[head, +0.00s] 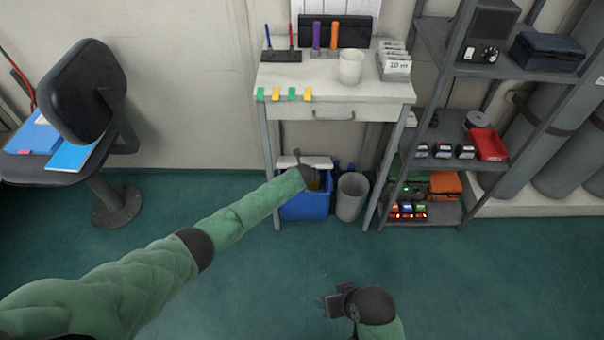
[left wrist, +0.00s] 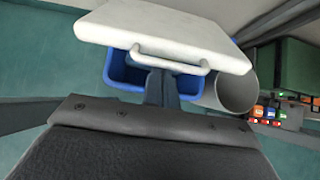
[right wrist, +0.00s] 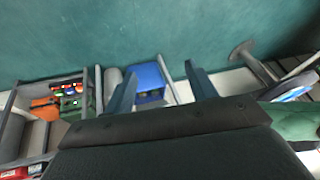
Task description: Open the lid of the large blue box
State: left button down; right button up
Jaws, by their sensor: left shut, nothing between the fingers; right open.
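The large blue box (head: 305,207) stands on the floor under the small table. Its white lid (head: 303,162) is raised at the back, and part of the inside shows. In the left wrist view the lid (left wrist: 165,35) is tilted above the blue rim (left wrist: 118,72), its bar handle (left wrist: 170,62) facing me. My left gripper (left wrist: 162,88) is shut and empty just below the handle, at the box opening; I cannot tell whether it touches the lid. My right gripper (head: 335,303) is open and empty above the floor, well in front of the box. The box also shows in the right wrist view (right wrist: 147,77).
A grey bin (head: 351,197) stands right beside the box. The table (head: 330,90) is above it, its legs on either side. A shelf rack (head: 440,210) stands to the right and a chair (head: 88,95) to the left. The floor in front is clear.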

pick_arm(q)
jog(key=w+r+p, duration=0.1)
jog(key=w+r, duration=0.1)
jog(key=w, duration=0.1)
jog(key=w+r, duration=0.2)
jog(key=r, duration=0.1)
jog(key=shift+w+p, duration=0.35)
jog(key=shift+w, duration=0.05)
pick_arm(e)
jog(key=s+d+r+h, duration=0.1)
jog(key=d+r, duration=0.2)
pick_arm(q)
jog(key=w+r+b, duration=0.4)
jog(key=w+b, duration=0.7)
pick_arm(e)
jog(key=a+f+t, duration=0.1)
jog(key=a+f, duration=0.1)
jog(key=f, duration=1.5)
jog(key=a+f+t+y, duration=0.1)
jog(key=a+f+t, duration=0.1)
jog(key=f, duration=1.5)
jog(key=shift+a+f+m, duration=0.25)
jog(key=shift+a+m, duration=0.05)
jog(key=shift+a, duration=0.2)
pick_arm(q)
jog(key=shift+w, duration=0.15)
pick_arm(e)
jog(key=shift+s, duration=0.1)
